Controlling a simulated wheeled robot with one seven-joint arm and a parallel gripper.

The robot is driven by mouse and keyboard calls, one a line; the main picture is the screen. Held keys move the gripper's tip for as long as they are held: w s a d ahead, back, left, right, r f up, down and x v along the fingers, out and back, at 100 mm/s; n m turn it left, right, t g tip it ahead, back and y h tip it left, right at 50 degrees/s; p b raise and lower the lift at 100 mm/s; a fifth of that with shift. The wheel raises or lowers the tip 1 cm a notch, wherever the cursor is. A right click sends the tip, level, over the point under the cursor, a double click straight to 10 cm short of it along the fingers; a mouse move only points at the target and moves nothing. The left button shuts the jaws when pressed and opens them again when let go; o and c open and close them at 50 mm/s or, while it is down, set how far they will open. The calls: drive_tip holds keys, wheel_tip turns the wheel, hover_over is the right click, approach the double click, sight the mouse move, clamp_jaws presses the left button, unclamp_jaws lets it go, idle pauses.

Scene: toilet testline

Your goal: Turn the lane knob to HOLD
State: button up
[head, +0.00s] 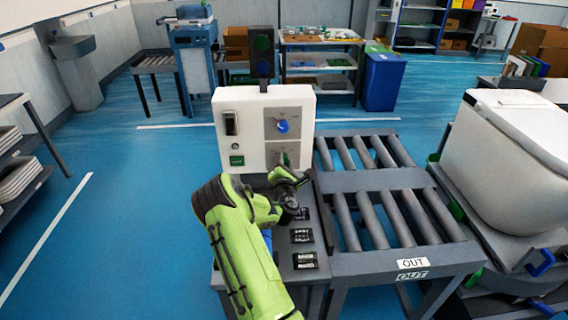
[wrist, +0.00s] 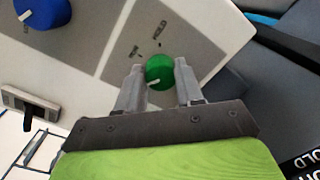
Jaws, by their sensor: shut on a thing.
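The green lane knob (wrist: 160,70) sits on a grey plate of the white control box (head: 228,104). Its white mark shows at its lower left in the wrist view. Small printed labels stand above and left of it; one reads HOLD (wrist: 159,29), and the other appears to read RUN (wrist: 135,52). My gripper (wrist: 158,82) has one finger on each side of the knob and is shut on it. In the head view my gripper (head: 284,168) is at the box's lower right and hides part of the knob.
A blue knob (head: 281,126) is above the green one, also seen in the wrist view (wrist: 42,12). A black switch (head: 231,123) is at the box's left. A roller conveyor (head: 385,212) marked OUT is at the right, beside a white toilet (head: 515,150).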

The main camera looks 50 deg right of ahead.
drive_tip(key=shift+m, duration=0.3)
drive_tip(key=m+b, duration=0.1)
drive_tip(key=m, duration=0.9)
drive_tip(key=shift+s+d+f+m+y, duration=0.1)
drive_tip(key=shift+m+y, duration=0.3)
drive_tip(key=m+b, duration=0.2)
drive_tip(key=m, duration=0.3)
drive_tip(key=shift+f, duration=0.15)
drive_tip(key=shift+f+m+t+b, duration=0.1)
drive_tip(key=shift+m+t+b, duration=0.2)
drive_tip(key=shift+m+b, duration=1.7)
drive_tip(key=shift+m, duration=0.4)
drive_tip(key=o, duration=1)
drive_tip(key=shift+o, duration=0.2)
